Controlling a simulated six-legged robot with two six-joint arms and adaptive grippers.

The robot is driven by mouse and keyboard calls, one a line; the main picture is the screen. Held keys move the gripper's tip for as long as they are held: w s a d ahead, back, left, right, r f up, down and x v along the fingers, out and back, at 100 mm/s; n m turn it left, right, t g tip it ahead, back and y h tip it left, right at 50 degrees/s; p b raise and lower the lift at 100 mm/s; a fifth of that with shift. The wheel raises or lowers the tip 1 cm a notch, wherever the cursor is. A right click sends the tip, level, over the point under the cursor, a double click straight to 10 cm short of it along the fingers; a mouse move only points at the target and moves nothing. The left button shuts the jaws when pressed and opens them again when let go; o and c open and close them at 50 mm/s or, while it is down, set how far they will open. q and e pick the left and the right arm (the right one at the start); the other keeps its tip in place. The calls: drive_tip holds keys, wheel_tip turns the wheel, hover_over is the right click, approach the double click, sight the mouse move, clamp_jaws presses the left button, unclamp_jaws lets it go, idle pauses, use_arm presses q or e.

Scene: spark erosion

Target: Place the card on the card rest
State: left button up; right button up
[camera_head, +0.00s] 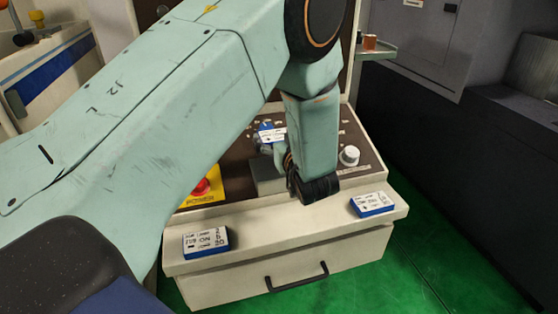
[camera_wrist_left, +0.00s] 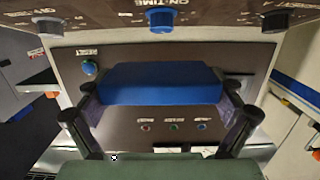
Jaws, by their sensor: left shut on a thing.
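My left gripper (camera_head: 272,148) reaches over the sloped control panel and is shut on a blue card with a white label (camera_head: 271,132). In the left wrist view the card (camera_wrist_left: 160,84) shows as a thick blue slab, gripped at its two ends by the fingers of the left gripper (camera_wrist_left: 162,98). The panel lies behind it there. A grey box-like part (camera_head: 266,177) stands on the panel just below the gripper; I cannot tell whether it is the card rest. My left forearm hides part of the panel. My right gripper is not in view.
Two more blue cards with white labels lie on the cream front ledge, one at left (camera_head: 205,242), one at right (camera_head: 372,204). A red button on a yellow plate (camera_head: 201,187) and a white knob (camera_head: 349,155) are on the panel. A black handle (camera_head: 297,278) is below.

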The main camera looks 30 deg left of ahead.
use_arm(q)
drive_tip(key=f, duration=0.3)
drive_tip(key=shift+s+a+f, duration=0.15)
drive_tip(key=shift+s+a, duration=0.1)
drive_tip(key=shift+a, duration=0.1)
drive_tip(key=f, duration=0.3)
drive_tip(key=shift+w+d+f, duration=0.3)
drive_tip(key=shift+w+f, duration=0.05)
drive_tip(key=shift+w, duration=0.05)
drive_tip(key=shift+s+d+f, duration=0.1)
drive_tip(key=shift+f, duration=0.05)
drive_tip(key=shift+s+a, duration=0.2)
drive_tip(key=shift+s, duration=0.05)
drive_tip(key=shift+a, duration=0.1)
drive_tip(key=shift+f, duration=0.1)
drive_tip(key=o, duration=0.7)
drive_tip(key=shift+w+f, duration=0.15)
drive_tip(key=shift+o, duration=0.6)
drive_tip(key=shift+w, duration=0.1)
drive_tip(key=shift+d, duration=0.2)
